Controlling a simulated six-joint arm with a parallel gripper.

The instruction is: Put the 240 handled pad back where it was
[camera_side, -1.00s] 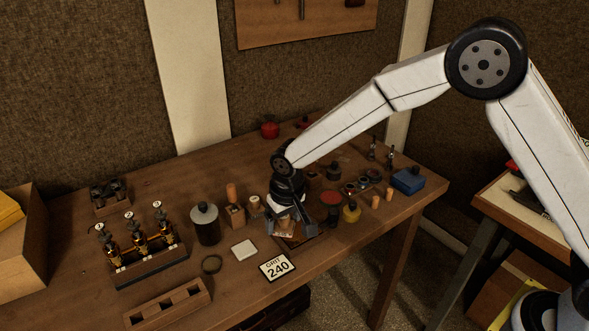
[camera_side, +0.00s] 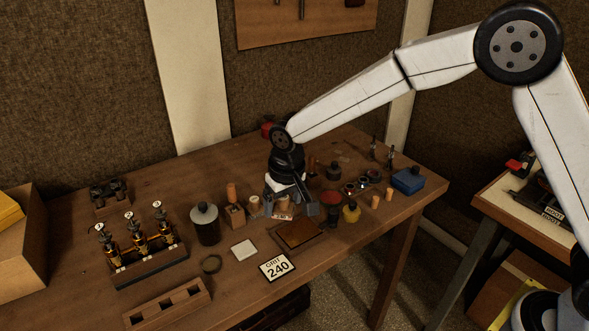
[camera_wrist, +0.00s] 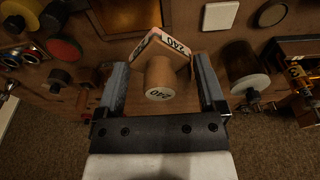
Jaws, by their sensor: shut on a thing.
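The 240 handled pad (camera_wrist: 165,75) has a wooden block with "240" labels on its sides and a round wooden handle marked 240. In the wrist view it is between the fingers of my gripper (camera_wrist: 161,65), which is shut on it. In the side view my gripper (camera_side: 291,207) is over the table's middle, behind the dark brown sheet in a shallow tray (camera_side: 300,235), and the pad (camera_side: 283,210) is partly hidden. The white "GRIT 240" card (camera_side: 276,267) lies in front of the tray. The pad's height above the table is hard to tell.
Another wooden-handled block (camera_side: 235,214) stands left of my gripper, with a dark jar (camera_side: 205,225) farther left. An empty wooden rack (camera_side: 168,303) lies at front left.

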